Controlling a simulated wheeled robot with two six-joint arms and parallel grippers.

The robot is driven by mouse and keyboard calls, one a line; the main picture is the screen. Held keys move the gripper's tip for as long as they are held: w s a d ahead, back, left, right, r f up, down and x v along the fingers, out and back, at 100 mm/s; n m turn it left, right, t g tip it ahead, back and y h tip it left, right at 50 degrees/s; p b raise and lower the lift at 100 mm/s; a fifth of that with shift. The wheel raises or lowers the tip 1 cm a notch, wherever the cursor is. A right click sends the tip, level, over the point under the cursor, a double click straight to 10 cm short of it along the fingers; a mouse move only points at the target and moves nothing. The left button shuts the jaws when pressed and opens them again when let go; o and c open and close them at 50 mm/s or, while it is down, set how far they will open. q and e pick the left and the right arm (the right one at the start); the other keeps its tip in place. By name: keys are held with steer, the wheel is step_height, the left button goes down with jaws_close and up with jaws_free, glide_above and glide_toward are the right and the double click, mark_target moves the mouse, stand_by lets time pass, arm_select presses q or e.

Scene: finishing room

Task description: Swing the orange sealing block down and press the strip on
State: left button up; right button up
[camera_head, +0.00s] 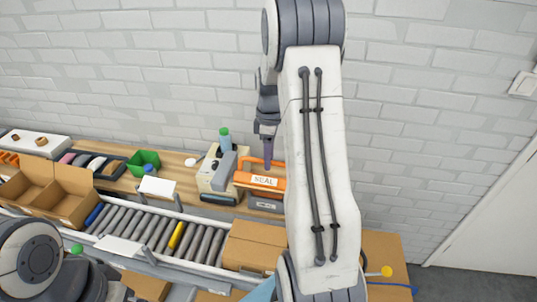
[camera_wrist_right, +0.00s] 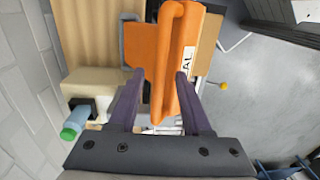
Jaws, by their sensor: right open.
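The orange sealing block (camera_head: 262,181), labelled SEAL, is on the bench beside the conveyor, above a grey base (camera_head: 266,203). In the right wrist view the orange block (camera_wrist_right: 141,45) has a long raised orange bar (camera_wrist_right: 176,60) along it. My right gripper (camera_head: 268,150) is just above the block in the head view, pointing down. In the right wrist view my right gripper (camera_wrist_right: 158,80) is open, its purple fingers on either side of part of the bar. I cannot tell whether they touch it. My right arm hides what lies right of the block. My left gripper is out of view.
A closed cardboard box (camera_head: 254,246) sits on the roller conveyor (camera_head: 150,228), and an open box (camera_head: 52,190) stands at the left. A yellow knob (camera_head: 386,271) is at the right.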

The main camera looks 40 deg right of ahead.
steer(key=shift+f, duration=0.15)
jaws_close()
stand_by(0.4)
stand_by(0.9)
